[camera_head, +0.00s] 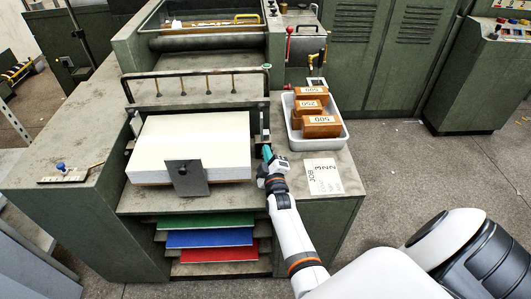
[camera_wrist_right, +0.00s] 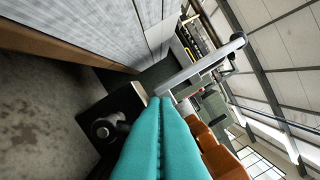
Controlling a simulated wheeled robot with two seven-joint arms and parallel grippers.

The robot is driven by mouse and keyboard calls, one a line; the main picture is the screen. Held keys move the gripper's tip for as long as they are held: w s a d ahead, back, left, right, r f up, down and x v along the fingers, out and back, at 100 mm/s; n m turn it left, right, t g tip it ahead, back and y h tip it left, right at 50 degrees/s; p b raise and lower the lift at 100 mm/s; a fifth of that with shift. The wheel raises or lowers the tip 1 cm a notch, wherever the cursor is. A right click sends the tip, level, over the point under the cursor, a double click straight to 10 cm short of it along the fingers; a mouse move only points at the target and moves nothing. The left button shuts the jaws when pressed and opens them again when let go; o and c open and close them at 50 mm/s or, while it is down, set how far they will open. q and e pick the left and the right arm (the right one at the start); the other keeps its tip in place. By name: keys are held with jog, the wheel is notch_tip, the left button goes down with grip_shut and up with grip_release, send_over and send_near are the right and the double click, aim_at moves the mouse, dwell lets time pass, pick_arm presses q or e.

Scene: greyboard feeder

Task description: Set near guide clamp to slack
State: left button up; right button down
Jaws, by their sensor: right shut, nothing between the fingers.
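My right gripper (camera_head: 267,152) is at the right side of the white board stack (camera_head: 195,142), low over the table. Its teal fingers (camera_wrist_right: 158,135) are shut with nothing between them. In the right wrist view a dark block with a round grey knob (camera_wrist_right: 108,127) sits close to the left of the fingertips, by the stack's side; it looks like a guide clamp. I cannot tell its setting or whether the fingers touch it. A grey plate with a dark knob (camera_head: 183,169) stands against the stack's front. My left gripper is out of view.
A grey tray (camera_head: 342,137) with several brown blocks is right of my gripper, with a job card (camera_head: 323,177) in front. A dark rail (camera_head: 195,73) crosses above the stack's far side. A blue knob (camera_head: 60,167) is on the left table. Coloured boards lie in the shelves below.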

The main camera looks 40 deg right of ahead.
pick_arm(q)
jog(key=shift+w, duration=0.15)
pick_arm(e)
jog(key=shift+r, duration=0.1)
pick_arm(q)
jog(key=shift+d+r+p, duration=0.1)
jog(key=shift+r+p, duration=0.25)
pick_arm(e)
notch_tip(320, 180, up, 10)
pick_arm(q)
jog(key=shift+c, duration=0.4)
